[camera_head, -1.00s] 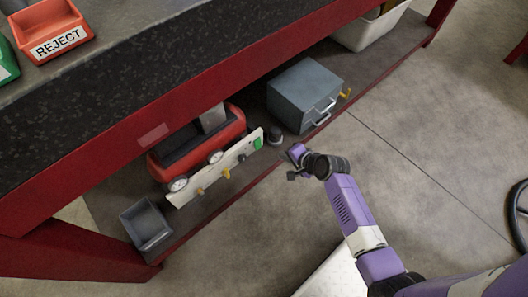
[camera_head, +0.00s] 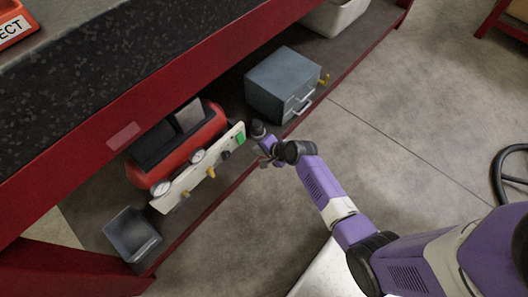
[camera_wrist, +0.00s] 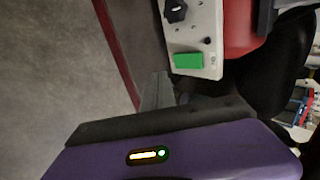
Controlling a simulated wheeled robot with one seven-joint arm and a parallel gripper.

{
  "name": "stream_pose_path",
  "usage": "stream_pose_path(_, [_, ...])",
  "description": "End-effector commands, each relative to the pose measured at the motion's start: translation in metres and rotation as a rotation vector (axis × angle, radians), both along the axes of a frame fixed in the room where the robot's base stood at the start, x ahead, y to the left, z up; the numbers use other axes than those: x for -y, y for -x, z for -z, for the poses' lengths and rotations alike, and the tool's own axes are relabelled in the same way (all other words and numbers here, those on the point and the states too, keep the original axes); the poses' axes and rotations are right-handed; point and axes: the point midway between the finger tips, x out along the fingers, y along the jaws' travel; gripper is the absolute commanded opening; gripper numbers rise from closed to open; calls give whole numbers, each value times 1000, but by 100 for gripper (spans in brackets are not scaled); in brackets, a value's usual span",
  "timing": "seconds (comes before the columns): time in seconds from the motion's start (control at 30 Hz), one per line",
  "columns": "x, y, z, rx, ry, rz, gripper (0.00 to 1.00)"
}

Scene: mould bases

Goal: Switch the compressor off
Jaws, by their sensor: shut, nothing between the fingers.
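The compressor (camera_head: 180,148) is a red tank with a black top on the low shelf under the bench. A pale control panel (camera_head: 205,163) along its front carries gauges, brass fittings, a dark knob and a green switch (camera_head: 240,138) at its right end. In the wrist view the green switch (camera_wrist: 188,61) sits at the panel's lower end, near a black knob (camera_wrist: 175,11). My gripper (camera_head: 264,160) is shut and empty, just right of the panel's switch end. In the wrist view its fingertips (camera_wrist: 158,88) are just below the green switch; I cannot tell whether they touch the panel.
A grey-blue metal box (camera_head: 283,85) with a handle stands on the shelf right of the compressor. A grey open bin (camera_head: 132,235) is at the left. The red bench edge (camera_head: 110,150) overhangs the shelf. The floor (camera_head: 400,110) in front is mostly clear.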

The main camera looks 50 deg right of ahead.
Motion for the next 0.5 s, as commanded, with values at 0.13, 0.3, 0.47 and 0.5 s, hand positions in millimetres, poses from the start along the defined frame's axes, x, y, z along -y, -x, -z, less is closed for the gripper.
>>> stream_pose_path(0.13, [0,-21,26,1,-1,-1,0])
stream_pose_path(0.3, [0,-45,28,2,1,-1,0])
stream_pose_path(0.47, [0,-57,29,1,1,0,0])
stream_pose_path(0.5, [0,-58,29,0,1,1,0])
